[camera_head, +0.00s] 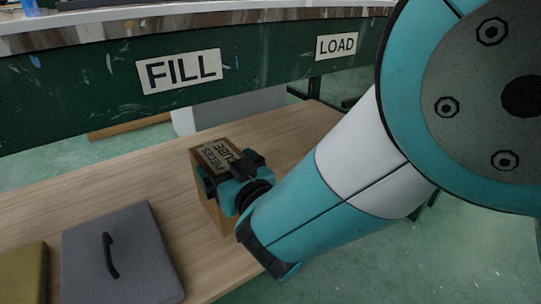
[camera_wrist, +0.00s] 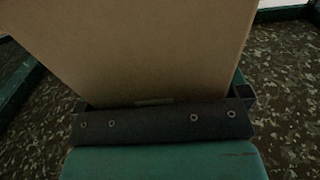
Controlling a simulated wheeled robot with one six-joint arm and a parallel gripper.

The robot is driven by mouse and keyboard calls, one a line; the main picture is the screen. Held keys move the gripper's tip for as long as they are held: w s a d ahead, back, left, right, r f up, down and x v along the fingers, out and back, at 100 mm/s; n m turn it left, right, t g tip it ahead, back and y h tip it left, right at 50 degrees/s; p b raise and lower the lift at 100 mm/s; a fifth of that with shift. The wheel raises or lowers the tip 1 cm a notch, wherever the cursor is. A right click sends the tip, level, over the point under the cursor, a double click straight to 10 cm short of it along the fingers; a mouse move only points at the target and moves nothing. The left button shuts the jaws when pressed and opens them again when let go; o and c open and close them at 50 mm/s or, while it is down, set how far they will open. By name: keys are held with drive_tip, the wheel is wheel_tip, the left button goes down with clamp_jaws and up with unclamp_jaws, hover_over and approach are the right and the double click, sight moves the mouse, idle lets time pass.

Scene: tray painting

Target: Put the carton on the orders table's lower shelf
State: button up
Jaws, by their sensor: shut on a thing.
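In the wrist view the carton (camera_wrist: 150,50) fills the upper middle, close against my gripper (camera_wrist: 165,108). The wooden surface (camera_head: 60,205) looks like a low shelf below a green table front (camera_head: 270,70); which table it belongs to is not shown.
A grey lidded box or panel with a black handle (camera_head: 135,255) lies at lower left, beside a yellow-olive item (camera_head: 22,272). Signs "FILL" (camera_head: 179,72) and "LOAD" (camera_head: 337,46) are on the green front. A pale block (camera_head: 265,104) stands behind.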

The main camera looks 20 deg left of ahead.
drive_tip(key=shift+f+b, duration=1.1)
drive_tip(key=shift+f, duration=0.7)
